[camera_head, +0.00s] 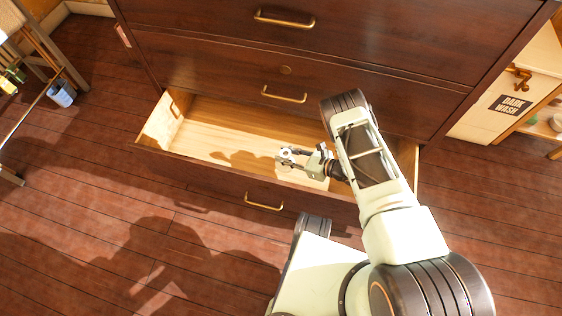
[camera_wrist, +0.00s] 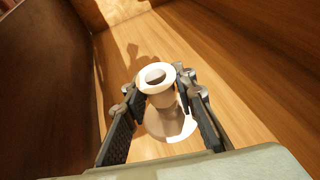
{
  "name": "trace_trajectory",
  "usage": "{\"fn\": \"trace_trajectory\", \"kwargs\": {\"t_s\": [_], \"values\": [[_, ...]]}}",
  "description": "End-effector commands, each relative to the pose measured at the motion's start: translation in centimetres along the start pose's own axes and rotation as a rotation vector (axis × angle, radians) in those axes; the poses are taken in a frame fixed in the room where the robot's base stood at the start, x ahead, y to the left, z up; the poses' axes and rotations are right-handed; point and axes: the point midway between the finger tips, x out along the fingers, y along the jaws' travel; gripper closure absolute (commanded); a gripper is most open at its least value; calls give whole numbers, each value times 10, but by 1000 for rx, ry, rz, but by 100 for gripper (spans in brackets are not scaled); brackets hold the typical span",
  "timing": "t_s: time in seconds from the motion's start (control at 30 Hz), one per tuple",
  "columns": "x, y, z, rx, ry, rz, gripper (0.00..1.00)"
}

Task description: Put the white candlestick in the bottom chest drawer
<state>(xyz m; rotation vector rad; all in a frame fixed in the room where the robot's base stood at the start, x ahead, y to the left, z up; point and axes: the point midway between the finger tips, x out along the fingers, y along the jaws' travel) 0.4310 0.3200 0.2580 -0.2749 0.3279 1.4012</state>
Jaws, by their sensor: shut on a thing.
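The white candlestick (camera_wrist: 164,103) is between the two fingers of my gripper (camera_wrist: 160,108) in the wrist view, its round top facing the camera and its wider base beyond. My gripper is shut on it. In the head view my gripper (camera_head: 287,156) is over the open bottom chest drawer (camera_head: 225,130), and the candlestick shows only as a small pale shape at the fingertips. The drawer is pulled out and its light wooden floor looks empty. Whether the candlestick's base touches the drawer floor I cannot tell. My arm hides the drawer's right part.
The dark chest (camera_head: 200,55) rises behind the drawer, its upper drawers shut. The drawer front with its brass handle (camera_head: 264,202) faces the open wooden floor (camera_head: 90,200). A pale cabinet with a "DARK WASH" sign (camera_head: 510,105) stands right. A small blue bucket (camera_head: 62,94) is at left.

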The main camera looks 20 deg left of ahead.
Motion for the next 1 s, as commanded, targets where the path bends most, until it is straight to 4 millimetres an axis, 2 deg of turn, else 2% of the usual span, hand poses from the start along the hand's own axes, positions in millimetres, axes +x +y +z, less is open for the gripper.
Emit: {"fn": "trace_trajectory", "kwargs": {"t_s": [0.17, 0.33, 0.77, 0.8, 0.93, 1.0], "values": [[19, 5, -12, 0, -4, 2, 100], [32, 5, -37, 0, -3, 0, 100], [33, 5, -41, -1, -3, 0, 100], [33, 5, -42, 0, 0, 0, 71], [33, 5, -42, -1, 0, 0, 58], [33, 5, -42, -1, 0, 0, 58]]}}
